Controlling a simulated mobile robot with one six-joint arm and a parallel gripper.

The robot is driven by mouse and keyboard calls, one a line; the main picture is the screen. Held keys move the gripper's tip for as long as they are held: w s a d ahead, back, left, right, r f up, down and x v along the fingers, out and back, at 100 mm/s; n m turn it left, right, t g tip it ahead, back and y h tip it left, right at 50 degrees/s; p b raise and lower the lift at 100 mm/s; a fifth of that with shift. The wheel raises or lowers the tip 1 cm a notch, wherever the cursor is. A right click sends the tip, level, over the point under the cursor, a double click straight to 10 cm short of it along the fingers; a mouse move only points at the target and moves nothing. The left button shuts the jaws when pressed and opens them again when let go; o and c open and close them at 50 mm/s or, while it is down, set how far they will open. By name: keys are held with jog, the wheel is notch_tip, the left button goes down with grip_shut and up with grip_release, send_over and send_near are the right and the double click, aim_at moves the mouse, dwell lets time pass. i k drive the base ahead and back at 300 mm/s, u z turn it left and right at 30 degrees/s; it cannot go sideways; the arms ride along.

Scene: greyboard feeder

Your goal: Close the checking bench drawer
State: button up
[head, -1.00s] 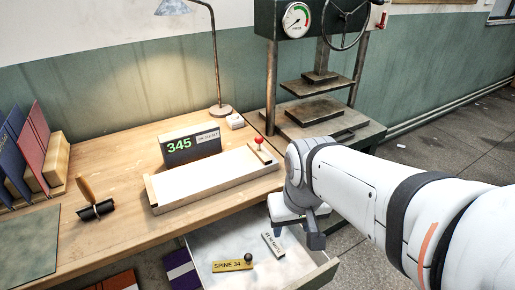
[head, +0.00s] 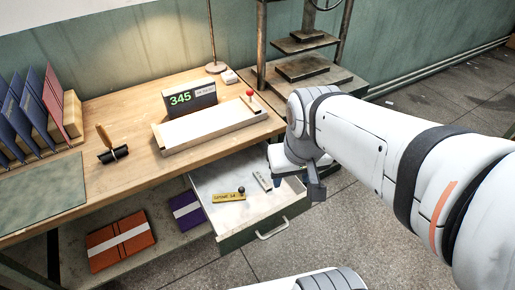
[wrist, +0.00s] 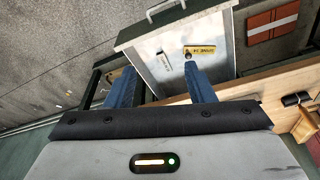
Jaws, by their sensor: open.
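The checking bench drawer (head: 238,239) is pulled out below the right part of the bench (head: 128,178). Its front panel faces the viewer and carries a pale bar handle (head: 272,231). Inside lie a yellow tag (head: 225,197) marked SPINE 34, a white tag (head: 262,181) and a dark round knob.
On the bench stand a display (head: 189,98) reading 345, a white tray (head: 210,128) with a red knob, a brush-like roller (head: 112,148) and upright books (head: 35,112). Orange (head: 120,241) and purple books lie on the lower shelf. The floor before the drawer's right side is clear.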

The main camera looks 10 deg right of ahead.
aim_at(234, 224)
jog(key=z, duration=0.75)
jog(key=k, duration=1.7)
jog(key=u, duration=0.65)
jog(key=i, duration=1)
jog(key=u, duration=0.05)
